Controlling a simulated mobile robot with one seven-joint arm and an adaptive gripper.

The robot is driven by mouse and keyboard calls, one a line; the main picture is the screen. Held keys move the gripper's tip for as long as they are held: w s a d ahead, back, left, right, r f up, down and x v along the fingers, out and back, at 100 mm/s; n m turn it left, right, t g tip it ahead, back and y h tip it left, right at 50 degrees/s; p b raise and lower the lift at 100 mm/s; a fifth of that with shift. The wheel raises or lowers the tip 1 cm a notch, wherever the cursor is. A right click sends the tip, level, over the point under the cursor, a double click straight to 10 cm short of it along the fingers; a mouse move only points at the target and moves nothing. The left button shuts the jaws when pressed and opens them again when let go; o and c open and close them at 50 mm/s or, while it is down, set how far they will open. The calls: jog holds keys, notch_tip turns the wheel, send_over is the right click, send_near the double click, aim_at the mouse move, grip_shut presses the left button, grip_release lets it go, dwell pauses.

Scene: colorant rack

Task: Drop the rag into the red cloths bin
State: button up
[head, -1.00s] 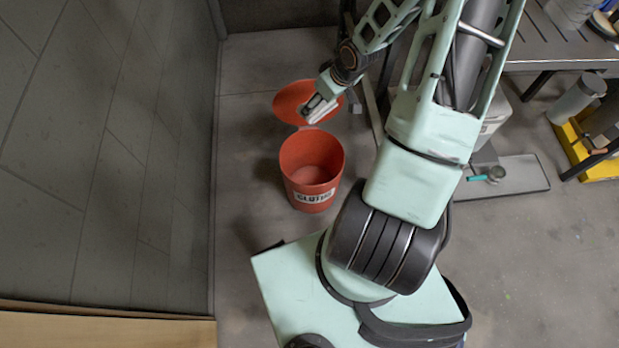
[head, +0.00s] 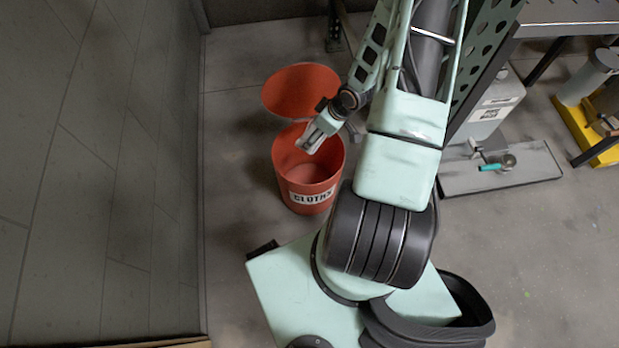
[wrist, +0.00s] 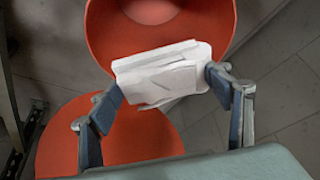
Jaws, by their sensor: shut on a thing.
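The red cloths bin (head: 310,199) stands upright on the floor with a "CLOTHS" label on its front. Its round red lid (head: 300,88) is open behind it. In the wrist view my gripper (wrist: 163,95) is shut on the white folded rag (wrist: 165,75), one finger at each side. The bin (wrist: 205,25) shows beyond the rag with its opening in view, and the lid (wrist: 120,140) lies below in that picture. The rag is hardly distinguishable in the head view.
A grey wall (head: 95,170) rises to the left of the bin. At right are a metal table (head: 565,15), a white container (head: 490,108), a grey tray (head: 520,175) on the floor and a yellow base (head: 590,135). The floor in front right is clear.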

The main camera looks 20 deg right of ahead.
jog(key=shift+f+b, duration=1.2)
jog(key=shift+f, duration=0.5)
jog(key=o, duration=1.2)
jog(key=shift+v, duration=6.05)
